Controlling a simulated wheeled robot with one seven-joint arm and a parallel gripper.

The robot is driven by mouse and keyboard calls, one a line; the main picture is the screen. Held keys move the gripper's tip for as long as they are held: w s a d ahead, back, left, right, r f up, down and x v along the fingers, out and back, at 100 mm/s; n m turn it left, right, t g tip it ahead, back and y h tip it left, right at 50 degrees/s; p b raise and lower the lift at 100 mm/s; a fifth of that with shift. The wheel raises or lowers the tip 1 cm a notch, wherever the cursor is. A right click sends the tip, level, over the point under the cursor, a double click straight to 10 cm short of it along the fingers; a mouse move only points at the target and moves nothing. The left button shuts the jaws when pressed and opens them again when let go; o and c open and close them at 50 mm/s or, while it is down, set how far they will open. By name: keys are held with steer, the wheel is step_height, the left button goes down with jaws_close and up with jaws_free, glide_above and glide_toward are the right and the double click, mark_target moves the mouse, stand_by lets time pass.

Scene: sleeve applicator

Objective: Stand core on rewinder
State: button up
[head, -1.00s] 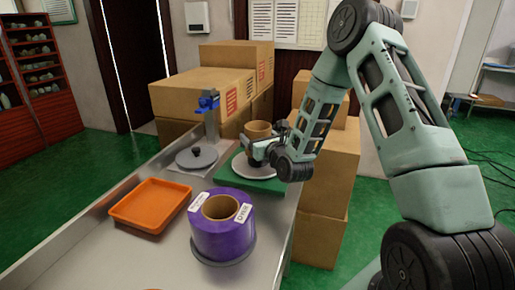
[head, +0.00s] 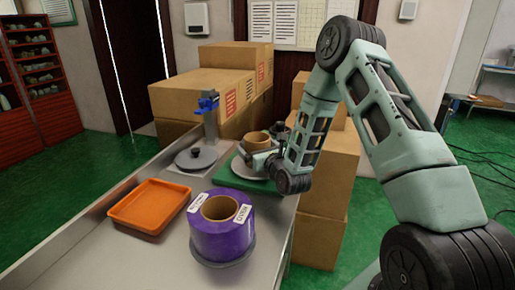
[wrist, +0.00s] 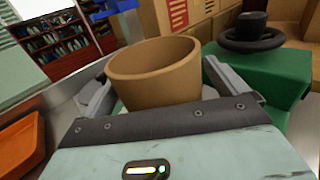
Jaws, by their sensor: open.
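The core (head: 256,140) is a brown cardboard tube, upright over the pale disc (head: 240,170) of the rewinder, a green base (head: 262,184) at the table's far right. It also shows in the wrist view (wrist: 155,75), hollow and slightly tilted in the picture. My gripper (head: 260,158) is low around the core, one finger on each side. It is open; in the wrist view the fingers (wrist: 163,92) stand at both sides of the tube. The core's foot is hidden by the gripper, so its contact with the disc cannot be seen.
A purple film roll (head: 222,235) with a brown core stands at the table's front. An orange tray (head: 150,207) lies left of it. A grey disc with a black knob (head: 195,155) and a post with a blue clamp (head: 208,103) stand behind. Cardboard boxes (head: 325,190) rise close at right.

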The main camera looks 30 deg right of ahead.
steer(key=s, duration=0.3)
steer(key=s+a, duration=0.1)
steer(key=s, duration=0.6)
steer(key=shift+s+a+r+p, duration=0.15)
steer(key=shift+s+p, duration=0.2)
steer(key=shift+s, duration=0.6)
